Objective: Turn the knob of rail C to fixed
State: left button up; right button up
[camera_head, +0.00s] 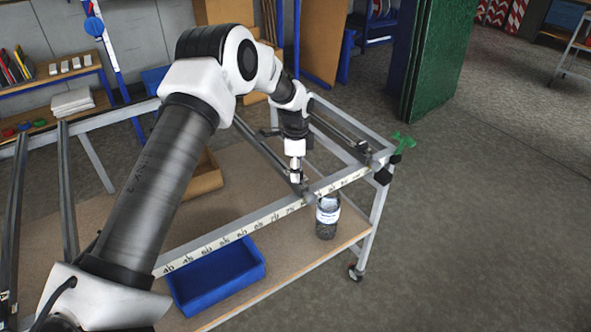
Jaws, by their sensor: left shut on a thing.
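My left arm comes in from the lower left and reaches across the metal frame table. My left gripper (299,184) points down at the front end of a dark rail (260,146), just behind the numbered scale (226,238) on the front bar. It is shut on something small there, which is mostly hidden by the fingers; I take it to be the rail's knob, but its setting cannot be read. No rail letter is legible. A second rail (340,130) lies to the right. My right gripper is not in view.
A green clamp-like piece (403,141) sits at the frame's right corner. A blue bin (216,277) and a dark labelled jar (327,217) stand on the lower shelf. More rails (67,190) lie at left. Floor to the right is clear.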

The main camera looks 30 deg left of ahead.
pick_arm(q)
jog(key=shift+s+d+f+m, duration=0.1)
jog(key=shift+s+f+m, duration=0.2)
jog(key=shift+m, duration=0.2)
jog(key=o, duration=1.1)
jog(key=shift+w, duration=0.15)
jog(key=shift+o, duration=0.2)
jog(key=shift+w+d+r, duration=0.1)
jog(key=shift+r, duration=0.05)
jog(key=shift+r, duration=0.1)
notch_tip(320, 180, up, 12)
